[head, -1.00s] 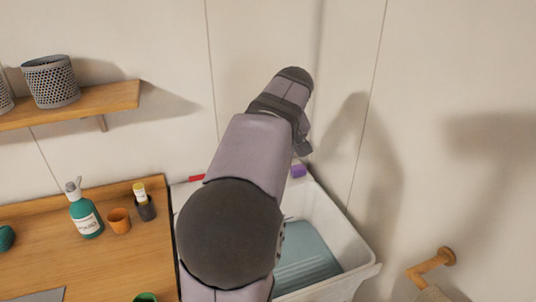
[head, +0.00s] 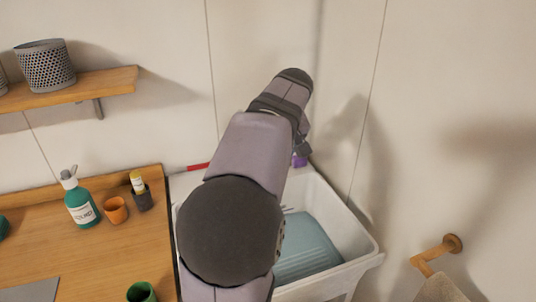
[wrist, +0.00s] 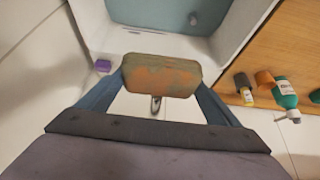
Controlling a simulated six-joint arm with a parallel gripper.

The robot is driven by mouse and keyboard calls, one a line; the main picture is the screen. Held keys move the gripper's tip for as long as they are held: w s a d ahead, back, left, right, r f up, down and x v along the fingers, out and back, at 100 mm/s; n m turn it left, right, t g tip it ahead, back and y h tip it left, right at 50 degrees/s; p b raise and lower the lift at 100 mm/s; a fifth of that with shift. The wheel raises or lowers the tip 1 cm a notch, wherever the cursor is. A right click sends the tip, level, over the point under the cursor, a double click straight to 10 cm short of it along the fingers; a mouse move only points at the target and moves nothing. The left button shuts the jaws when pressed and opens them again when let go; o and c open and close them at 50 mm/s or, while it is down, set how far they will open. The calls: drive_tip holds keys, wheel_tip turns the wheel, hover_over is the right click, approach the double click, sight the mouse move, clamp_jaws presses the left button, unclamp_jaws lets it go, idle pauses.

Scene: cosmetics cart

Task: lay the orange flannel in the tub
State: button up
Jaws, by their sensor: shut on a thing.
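My gripper (wrist: 160,79) is shut on the orange flannel (wrist: 165,76), a compact folded block with patchy orange and olive-brown faces, one finger at each end. In the wrist view it overlaps the tub's white side (wrist: 128,42); its height above the tub cannot be told. In the head view my arm hides the flannel and fingertips. The white tub (head: 345,232) stands right of the wooden counter, partly behind my arm. A ridged blue-green surface (head: 305,250) shows inside it, also in the wrist view (wrist: 150,14).
A purple item (head: 299,160) is at the tub's back corner. A red-ended stick (head: 197,167) lies near its back left. The counter holds a teal pump bottle (head: 82,208), an orange cup (head: 115,210) and a dark holder (head: 142,201). A towel hangs from a wooden wall peg (head: 436,252) at right.

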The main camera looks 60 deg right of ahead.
drive_tip(key=shift+f+b, duration=15.1)
drive_tip(key=shift+f, duration=3.7)
